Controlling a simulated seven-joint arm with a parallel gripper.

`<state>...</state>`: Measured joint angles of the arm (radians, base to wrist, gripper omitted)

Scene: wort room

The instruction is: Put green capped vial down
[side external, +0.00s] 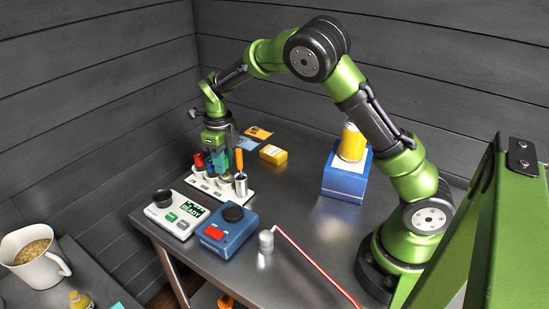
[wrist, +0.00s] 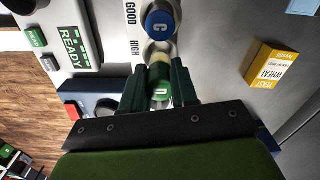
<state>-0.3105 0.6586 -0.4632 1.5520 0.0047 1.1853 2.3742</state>
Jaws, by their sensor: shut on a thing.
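The green capped vial (wrist: 160,93) is between the two dark teal fingers of my gripper (wrist: 158,88) in the wrist view, its cap facing the camera. My gripper also shows in the side view (side external: 219,158), pointing down over the white rack (side external: 247,196) and shut on the vial. In the wrist view a blue capped vial marked C (wrist: 159,24) is just beyond the held vial. The rack shows the words GOOD and HIGH there. The vial's lower end is hidden, so I cannot tell whether it touches the rack.
A red capped vial (side external: 198,161) stands at the rack's left. A steel cup (side external: 241,186) with an orange-handled tool is at its right. The READY device (side external: 174,214) and a blue device (side external: 226,232) lie in front. A yellow box (side external: 273,154) lies behind.

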